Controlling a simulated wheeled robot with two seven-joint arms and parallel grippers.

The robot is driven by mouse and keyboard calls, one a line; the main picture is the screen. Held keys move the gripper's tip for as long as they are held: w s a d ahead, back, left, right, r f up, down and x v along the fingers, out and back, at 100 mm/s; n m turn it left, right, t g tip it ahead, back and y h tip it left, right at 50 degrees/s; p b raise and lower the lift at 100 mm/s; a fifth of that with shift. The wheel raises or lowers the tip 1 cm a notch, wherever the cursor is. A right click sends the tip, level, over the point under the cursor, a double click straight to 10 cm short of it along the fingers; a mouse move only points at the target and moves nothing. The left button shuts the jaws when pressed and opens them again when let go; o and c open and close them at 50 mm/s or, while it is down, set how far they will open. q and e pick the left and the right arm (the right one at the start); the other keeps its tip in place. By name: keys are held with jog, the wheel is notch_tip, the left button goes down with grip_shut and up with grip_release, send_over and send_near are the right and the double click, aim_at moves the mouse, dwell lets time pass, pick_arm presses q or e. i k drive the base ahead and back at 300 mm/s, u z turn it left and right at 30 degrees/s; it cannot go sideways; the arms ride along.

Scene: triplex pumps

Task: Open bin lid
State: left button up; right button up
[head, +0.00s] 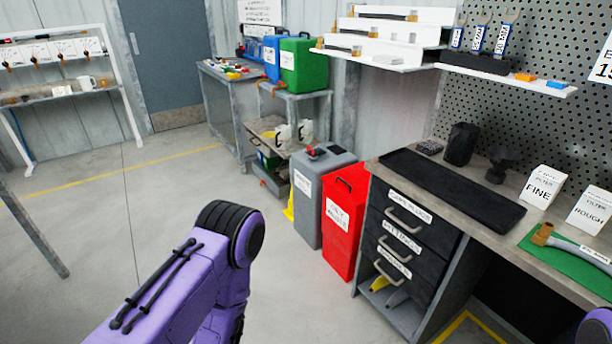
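A red bin (346,222) with a white label stands on the floor beside the drawer cabinet. A dark handle shows near its top, and its lid looks shut. A taller grey bin (306,205) with a label stands touching or close behind it. Its grey lid (326,158) looks shut, with a small red and dark item (317,152) on top. Which bin the task means cannot be told. My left arm is in front, left of the bins and apart from them; its gripper is out of frame. Only a bit of my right arm shows at the lower right edge.
The drawer cabinet (405,232) and workbench (472,232) close off the right side. Something yellow (288,208) is beside the grey bin. The floor (150,200) to the left is clear.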

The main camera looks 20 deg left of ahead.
aim_at(352, 182)
jog(key=u, duration=0.95)
jog(key=i, duration=1.8)
jog(key=z, duration=0.9)
